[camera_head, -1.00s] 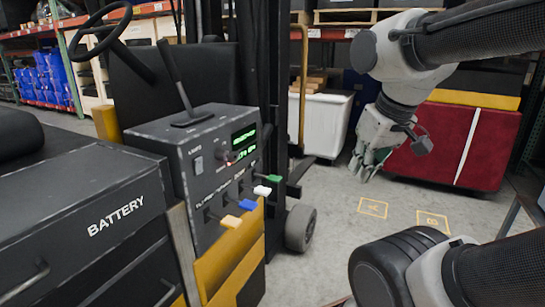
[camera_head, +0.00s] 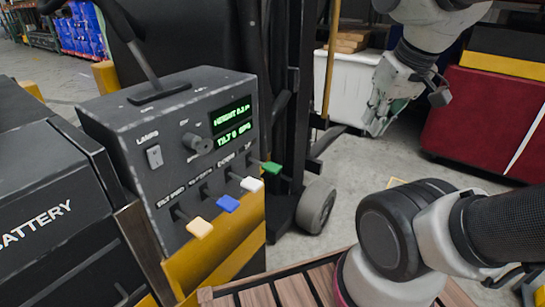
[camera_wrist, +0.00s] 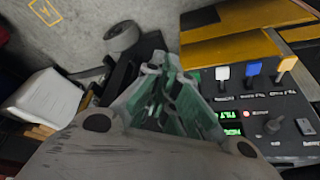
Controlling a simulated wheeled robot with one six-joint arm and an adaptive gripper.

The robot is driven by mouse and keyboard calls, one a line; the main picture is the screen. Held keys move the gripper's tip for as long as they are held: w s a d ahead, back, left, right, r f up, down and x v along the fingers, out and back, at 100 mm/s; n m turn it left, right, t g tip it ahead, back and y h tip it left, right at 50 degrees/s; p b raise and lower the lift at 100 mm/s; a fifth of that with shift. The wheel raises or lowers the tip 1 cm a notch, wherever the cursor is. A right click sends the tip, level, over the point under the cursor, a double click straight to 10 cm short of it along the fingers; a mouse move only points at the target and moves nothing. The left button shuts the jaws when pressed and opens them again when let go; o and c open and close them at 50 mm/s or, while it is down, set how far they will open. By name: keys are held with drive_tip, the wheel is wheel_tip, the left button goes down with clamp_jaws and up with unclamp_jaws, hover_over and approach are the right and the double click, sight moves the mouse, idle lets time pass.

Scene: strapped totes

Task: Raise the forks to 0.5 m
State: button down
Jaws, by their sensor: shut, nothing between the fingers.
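The dark control panel (camera_head: 175,135) of the lift truck carries a green-lit display (camera_head: 231,123) with a height line, digits too small to read surely, and a tilt line. The wrist view shows the yellow (camera_wrist: 287,63), blue (camera_wrist: 254,68) and white (camera_wrist: 222,73) tips; the green one is not clear there. The black mast (camera_head: 290,100) stands behind the panel; the forks cannot be made out. My gripper (camera_head: 376,130) is shut and empty, right of the levers and apart from them.
A black battery box (camera_head: 50,215) is at left. A wheel (camera_head: 316,207) stands on the floor beyond the levers. A white bin (camera_head: 355,85) and a red tote (camera_head: 485,125) stand behind my gripper. Air between gripper and levers looks clear.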

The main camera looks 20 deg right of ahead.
drive_tip(key=n+g, duration=0.4)
drive_tip(key=n, duration=2.1)
hover_over(271, 168)
wheel_tip(271, 168, down, 4)
drive_tip(key=shift+a+f, duration=0.1)
drive_tip(key=shift+f, duration=0.15)
wheel_tip(271, 168, down, 14)
